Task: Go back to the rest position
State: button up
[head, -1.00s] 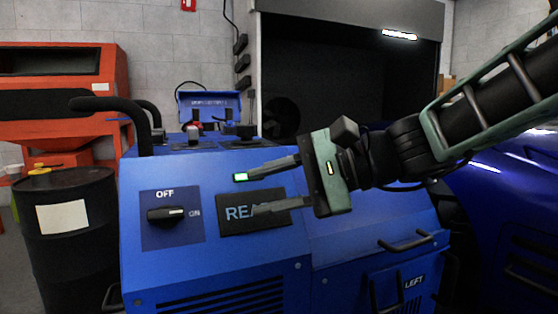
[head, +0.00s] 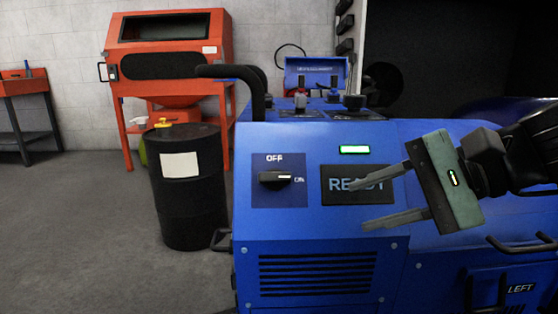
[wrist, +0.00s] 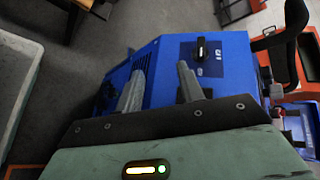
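My gripper (head: 372,201) is in the head view at the right, in front of the blue dynamometer console (head: 300,235). Its two grey fingers are spread apart with nothing between them, and they partly cover the READY display (head: 350,186). A black rotary switch (head: 275,178) sits left of the display, its white mark pointing right toward ON. A green lamp (head: 354,150) is lit above the display. In the wrist view the open fingers (wrist: 157,88) extend toward the console, with the switch (wrist: 201,48) beyond them, apart from the fingertips.
A black drum (head: 188,205) with a yellow cap stands left of the console. An orange cabinet (head: 170,30) stands behind it. A curved black handle (head: 255,90) rises at the console's top left. Grey floor at the left is clear.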

jog(key=s+f+n+g+h+p, duration=0.55)
jog(key=s+f+n+h, duration=0.55)
jog(key=n, duration=0.6)
notch_tip(320, 180, up, 39)
jog(key=s+p, duration=0.1)
jog(key=p, duration=3.7)
jog(key=shift+a+t, duration=0.35)
jog(key=shift+t, duration=0.1)
